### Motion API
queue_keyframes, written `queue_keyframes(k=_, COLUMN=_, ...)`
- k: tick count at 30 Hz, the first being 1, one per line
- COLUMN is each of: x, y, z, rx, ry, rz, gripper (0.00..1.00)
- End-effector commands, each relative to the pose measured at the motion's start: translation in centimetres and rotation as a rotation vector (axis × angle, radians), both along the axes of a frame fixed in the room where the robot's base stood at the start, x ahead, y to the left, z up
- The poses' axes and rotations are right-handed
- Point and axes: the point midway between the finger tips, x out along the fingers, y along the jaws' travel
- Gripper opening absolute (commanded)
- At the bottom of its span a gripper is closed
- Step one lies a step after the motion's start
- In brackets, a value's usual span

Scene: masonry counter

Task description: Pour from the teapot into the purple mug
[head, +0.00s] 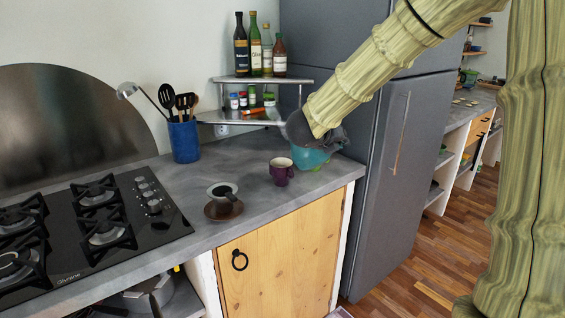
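The purple mug (281,175) stands upright on the grey counter, near its front edge. A teal vessel (309,158), which looks like the teapot, is just behind and to the right of the mug. My arm and gripper cover its upper part, so its lid and handle are hidden. My gripper (326,141) is dark and sits at the teal vessel, right of and higher in the picture than the mug. Its fingers are too hidden to tell whether they are open or shut on the vessel. I cannot tell whether the vessel touches the counter.
A blue utensil holder (184,142) and a corner shelf (262,80) with bottles and jars are behind. The gas hob (150,228) is at left, the grey fridge (385,190) at right.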

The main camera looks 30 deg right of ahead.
Motion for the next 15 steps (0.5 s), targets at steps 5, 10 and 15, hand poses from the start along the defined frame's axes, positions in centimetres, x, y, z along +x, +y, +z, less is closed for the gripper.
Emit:
queue_keyframes(k=5, x=0.20, y=0.04, z=0.45, rx=-0.006, ry=0.004, rz=0.001, gripper=0.00)
queue_keyframes(k=10, x=0.30, y=0.08, z=0.50, rx=-0.010, ry=0.013, rz=0.000, gripper=0.00)
queue_keyframes(k=15, x=0.40, y=0.12, z=0.59, rx=-0.013, ry=0.020, rz=-0.001, gripper=0.00)
